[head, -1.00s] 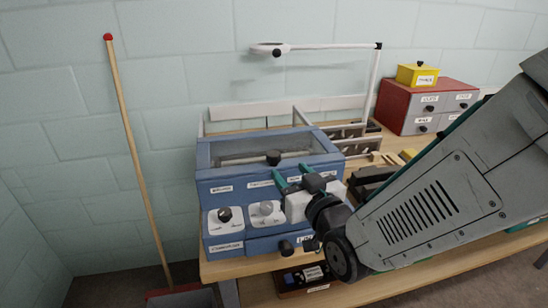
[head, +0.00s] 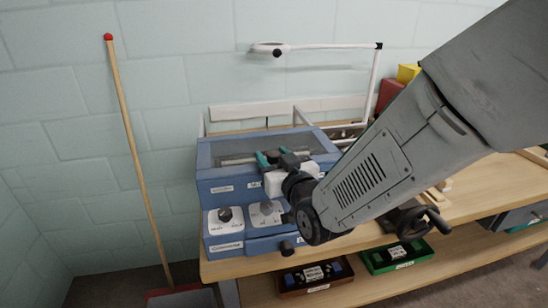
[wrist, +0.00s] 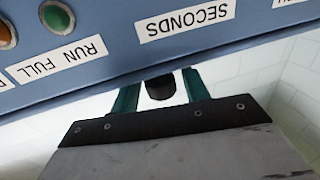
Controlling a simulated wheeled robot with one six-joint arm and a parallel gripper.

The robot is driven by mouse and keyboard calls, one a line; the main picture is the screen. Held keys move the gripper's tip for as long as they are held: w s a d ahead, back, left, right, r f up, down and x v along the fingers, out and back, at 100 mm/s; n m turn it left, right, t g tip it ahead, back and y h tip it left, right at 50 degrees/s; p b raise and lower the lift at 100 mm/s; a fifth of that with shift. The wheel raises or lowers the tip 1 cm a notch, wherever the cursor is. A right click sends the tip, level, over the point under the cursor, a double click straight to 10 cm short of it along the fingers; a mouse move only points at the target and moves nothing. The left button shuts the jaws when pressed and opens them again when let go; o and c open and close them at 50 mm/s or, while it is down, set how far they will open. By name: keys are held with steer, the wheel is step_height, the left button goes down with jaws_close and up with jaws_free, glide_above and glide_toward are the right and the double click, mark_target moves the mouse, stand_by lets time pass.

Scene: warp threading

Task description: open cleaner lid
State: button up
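The cleaner (head: 225,190) is a blue box on the left end of the bench, with labels and dials on its front. Its lid (head: 228,150) has a blue frame and a see-through panel, and looks closed. A black knob (wrist: 160,88) stands at the lid's front edge. My gripper (head: 268,158) is at the knob, reaching over the front from the right. In the wrist view, its teal fingers stand either side of the knob with gaps visible, so it is open. My gripper and arm hide part of the cleaner's front in the head view.
A white lamp arm (head: 320,45) rises behind the cleaner. A red cabinet (head: 390,92) with a yellow box (head: 408,73) is partly behind my arm. Brown (head: 315,278) and green (head: 398,256) trays sit on the lower shelf.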

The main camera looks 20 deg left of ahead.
mark_target(270, 148)
jaws_close()
steer(key=shift+w+d+x, duration=0.15)
steer(key=shift+x, duration=0.95)
steer(key=shift+w+d+x, duration=0.15)
steer(key=shift+x, duration=0.95)
steer(key=shift+o, duration=1.2)
jaws_free()
steer(key=shift+s+d, duration=0.1)
steer(key=v, duration=0.7)
steer(key=shift+s+d, duration=0.2)
steer(key=shift+s, duration=0.05)
